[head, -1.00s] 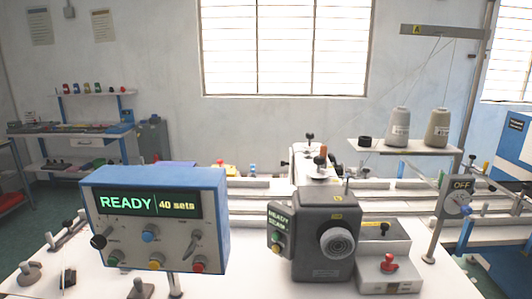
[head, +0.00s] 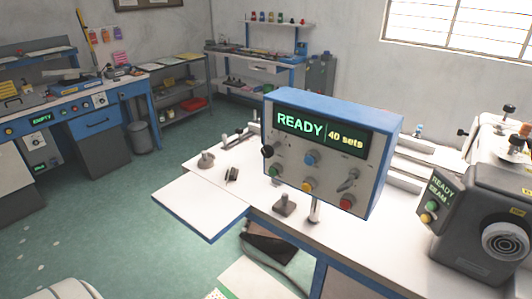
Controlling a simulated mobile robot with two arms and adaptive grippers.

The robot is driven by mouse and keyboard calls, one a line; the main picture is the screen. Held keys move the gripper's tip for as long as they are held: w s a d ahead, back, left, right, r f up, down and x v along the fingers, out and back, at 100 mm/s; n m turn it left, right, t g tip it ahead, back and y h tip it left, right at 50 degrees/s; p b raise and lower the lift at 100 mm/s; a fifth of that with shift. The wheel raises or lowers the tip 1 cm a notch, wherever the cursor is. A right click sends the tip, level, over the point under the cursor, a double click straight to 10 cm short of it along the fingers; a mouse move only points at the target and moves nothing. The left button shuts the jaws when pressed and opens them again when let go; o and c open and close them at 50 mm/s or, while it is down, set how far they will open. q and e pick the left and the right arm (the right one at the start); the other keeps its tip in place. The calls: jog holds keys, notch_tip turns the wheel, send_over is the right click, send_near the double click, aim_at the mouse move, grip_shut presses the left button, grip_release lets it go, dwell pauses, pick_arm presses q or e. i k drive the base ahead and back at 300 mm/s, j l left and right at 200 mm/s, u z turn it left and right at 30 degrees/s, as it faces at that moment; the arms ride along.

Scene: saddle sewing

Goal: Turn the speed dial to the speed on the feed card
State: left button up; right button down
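The blue-and-white control box (head: 235,0) is not at that edge; it stands mid-view as a control box (head: 384,145) on a post, its screen (head: 322,131) reading "READY" and "40 sets". Its front has a black knob (head: 267,151), a blue knob (head: 311,158), a grey pointer knob (head: 348,182) and green, yellow and red buttons. The labels are too small to read, so I cannot tell which is the speed dial. I cannot make out a feed card. Neither gripper is in view.
The white table (head: 385,232) carries the box and a dark machine head (head: 471,240) with a round dial (head: 505,242). A white side leaf (head: 200,208) juts out left. A blue workbench (head: 98,123) stands at the far left. Green floor (head: 130,215) lies open between.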

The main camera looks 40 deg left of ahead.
aim_at(267, 151)
jog(key=u, duration=1.4)
jog(key=z, duration=0.3)
jog(key=i+j+z, duration=0.2)
jog(key=j+z, duration=0.15)
jog(key=i+j+z, duration=0.1)
jog(key=j+z, duration=0.2)
jog(key=i+j+z, duration=0.1)
jog(key=j+z, duration=0.25)
jog(key=j, duration=0.15)
jog(key=i+j, duration=0.1)
jog(key=j, duration=0.65)
jog(key=i+j+z, duration=0.1)
jog(key=j, duration=1.35)
jog(key=i+z, duration=0.05)
jog(key=i, duration=0.05)
